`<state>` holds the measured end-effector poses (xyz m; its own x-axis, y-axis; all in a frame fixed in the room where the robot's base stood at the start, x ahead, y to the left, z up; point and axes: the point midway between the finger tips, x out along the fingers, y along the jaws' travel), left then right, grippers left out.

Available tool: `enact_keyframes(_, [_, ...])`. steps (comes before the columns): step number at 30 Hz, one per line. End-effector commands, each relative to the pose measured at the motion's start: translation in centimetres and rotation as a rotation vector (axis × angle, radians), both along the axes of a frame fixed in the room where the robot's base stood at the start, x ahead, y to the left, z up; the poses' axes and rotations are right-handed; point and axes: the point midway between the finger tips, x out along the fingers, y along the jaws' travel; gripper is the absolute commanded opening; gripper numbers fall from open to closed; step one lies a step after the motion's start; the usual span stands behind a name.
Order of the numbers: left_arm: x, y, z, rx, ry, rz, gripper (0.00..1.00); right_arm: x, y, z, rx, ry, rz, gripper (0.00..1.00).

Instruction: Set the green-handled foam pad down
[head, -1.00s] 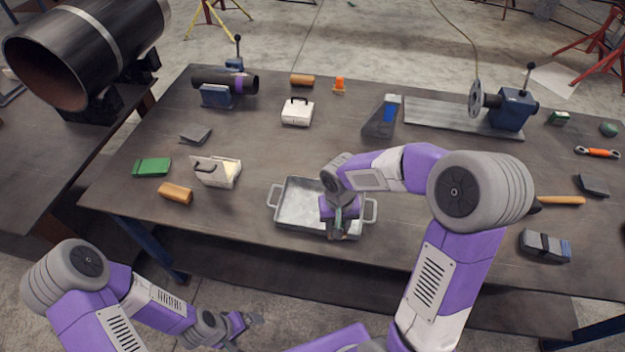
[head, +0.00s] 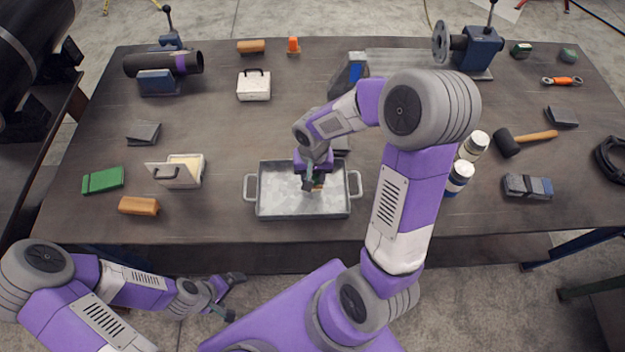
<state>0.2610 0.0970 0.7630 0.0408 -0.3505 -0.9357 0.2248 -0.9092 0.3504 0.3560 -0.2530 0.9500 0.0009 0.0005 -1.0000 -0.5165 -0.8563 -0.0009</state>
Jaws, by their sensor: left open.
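My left gripper (head: 230,295) is at the lower left, in front of the table's near edge and away from the objects. Its two fingers are apart with nothing between them. My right gripper (head: 312,184) points down over the grey metal tray (head: 262,208) near the table's front.
Left of the tray are an open white box (head: 185,172), a tan block (head: 138,205) and a green box (head: 103,180). Two white-capped bottles (head: 459,177) stand partly behind my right forearm. A mallet (head: 508,142) lies farther right. Bare tabletop lies between these.

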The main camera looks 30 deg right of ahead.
Motion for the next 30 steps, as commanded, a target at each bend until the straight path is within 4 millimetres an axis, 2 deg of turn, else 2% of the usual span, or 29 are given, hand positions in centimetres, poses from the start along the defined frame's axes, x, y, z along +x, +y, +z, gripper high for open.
enact_keyframes(1, [0.0,0.0,-0.3,0.000,0.000,0.000,1.00,-0.1,0.0,-1.1,0.000,0.004,0.001,0.14])
enact_keyframes(4, [0.0,0.0,-0.6,0.000,0.000,0.000,1.00,0.0,0.0,-2.2,0.000,0.002,0.000,0.14])
enact_keyframes(16, [0.0,0.0,-1.0,0.000,0.000,0.000,1.00,0.0,0.0,-2.7,-0.001,-0.001,0.001,0.14])
enact_keyframes(17, [0.0,0.0,-0.9,0.000,0.000,0.000,1.00,0.0,0.0,-2.6,0.000,0.000,0.000,0.43])
enact_keyframes(21, [0.0,0.0,-0.8,0.000,0.000,0.000,1.00,0.0,0.0,-2.5,0.000,0.000,0.000,0.64])
enact_keyframes(30, [0.0,0.0,-0.7,0.000,0.000,0.000,1.00,0.0,0.0,-2.4,-0.001,0.001,0.000,0.64])
